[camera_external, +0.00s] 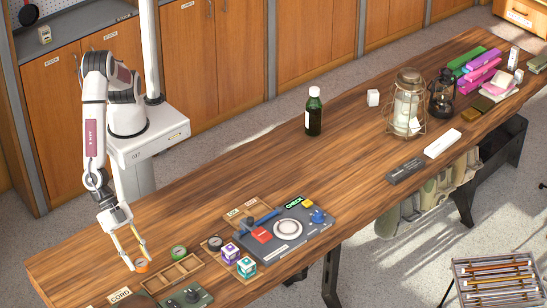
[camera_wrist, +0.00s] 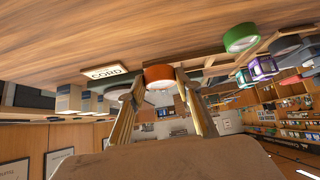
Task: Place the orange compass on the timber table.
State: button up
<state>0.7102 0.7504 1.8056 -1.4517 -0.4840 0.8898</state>
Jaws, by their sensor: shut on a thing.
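The orange compass (camera_external: 141,267) is a small round orange piece at the left end of the timber table (camera_external: 230,170). My gripper (camera_external: 138,262) points down over this end, with its fingers shut on the compass from both sides. In the wrist view the orange compass (camera_wrist: 158,76) sits between the two fingertips. The compass is low, close to the table top; I cannot tell whether its underside touches the wood.
A green round compass (camera_external: 178,253) and a divided wooden tray (camera_external: 191,264) are just to the right. A CORD sign (camera_external: 120,294) stands nearby. A bottle (camera_external: 313,115) stands behind; the table's middle is mostly bare.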

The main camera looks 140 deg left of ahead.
aim_at(139, 265)
jog(key=shift+f, duration=0.1)
jog(key=shift+f, duration=1.75)
jog(key=shift+f, duration=0.15)
jog(key=o, duration=1.2)
jog(key=shift+v, duration=6.1)
